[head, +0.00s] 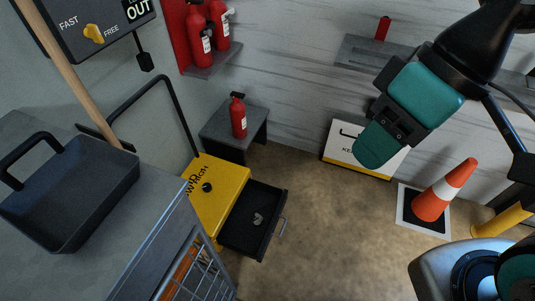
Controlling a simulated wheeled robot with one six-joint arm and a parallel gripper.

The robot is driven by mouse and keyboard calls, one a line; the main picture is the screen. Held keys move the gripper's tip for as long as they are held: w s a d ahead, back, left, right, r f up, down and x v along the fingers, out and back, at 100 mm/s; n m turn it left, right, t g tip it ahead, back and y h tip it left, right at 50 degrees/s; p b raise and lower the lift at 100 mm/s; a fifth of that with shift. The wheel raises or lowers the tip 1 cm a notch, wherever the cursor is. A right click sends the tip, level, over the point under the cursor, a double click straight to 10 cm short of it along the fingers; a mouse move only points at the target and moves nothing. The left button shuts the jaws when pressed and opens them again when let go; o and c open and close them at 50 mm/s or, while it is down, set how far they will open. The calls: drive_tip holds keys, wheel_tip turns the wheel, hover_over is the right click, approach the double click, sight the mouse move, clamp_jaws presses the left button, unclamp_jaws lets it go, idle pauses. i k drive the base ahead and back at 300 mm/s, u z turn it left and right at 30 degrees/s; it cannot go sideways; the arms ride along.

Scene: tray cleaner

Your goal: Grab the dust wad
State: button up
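A small, crumpled pale grey clump (257,219), likely the dust wad, lies in an open black drawer (237,237). The drawer sticks out of the yellow box (217,192) on the floor and has a metal handle at its front. My arm, teal and black, comes in from the upper right. Its teal end, my gripper (376,147), hangs well above the floor, to the right of the drawer and apart from the clump. The fingertips cannot be made out, so I cannot tell if it is open or shut.
A dark tray (75,195) stands on the grey cart (152,217) at left. A fire extinguisher (239,116) stands on a small table (215,128) behind the yellow box. A traffic cone (443,190) stands at right. Floor right of the drawer is clear.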

sight(257, 222)
drive_tip(key=u, duration=2.2)
drive_tip(key=k, duration=0.45)
drive_tip(key=z, duration=2.9)
drive_tip(key=i, duration=1.15)
